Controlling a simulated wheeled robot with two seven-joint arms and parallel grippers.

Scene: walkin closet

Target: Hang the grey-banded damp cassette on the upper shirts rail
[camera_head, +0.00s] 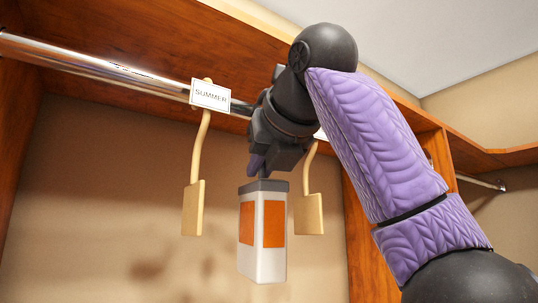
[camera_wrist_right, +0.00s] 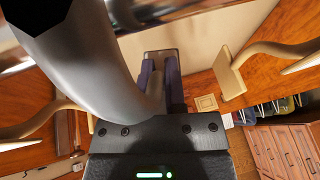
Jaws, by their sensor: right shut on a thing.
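The damp cassette (camera_head: 263,238) is a white box with orange panels and a grey band around its top. It hangs upright below my right gripper (camera_head: 262,168), whose fingers are shut at its top. In the wrist view a thick grey curved hook (camera_wrist_right: 95,65) rises from between the fingers (camera_wrist_right: 160,82) past the camera. The chrome rail (camera_head: 100,68) runs behind my right wrist, under the upper shelf. My wrist hides the hook in the head view, so I cannot tell whether it rests on the rail. My left gripper is out of view.
Two tan plates on curved hooks hang on either side of the cassette, one left (camera_head: 193,208) and one right (camera_head: 308,214). A white SUMMER label (camera_head: 210,95) sits at the left hook. A wooden upright (camera_head: 365,240) stands to the right. The rail's left stretch is bare.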

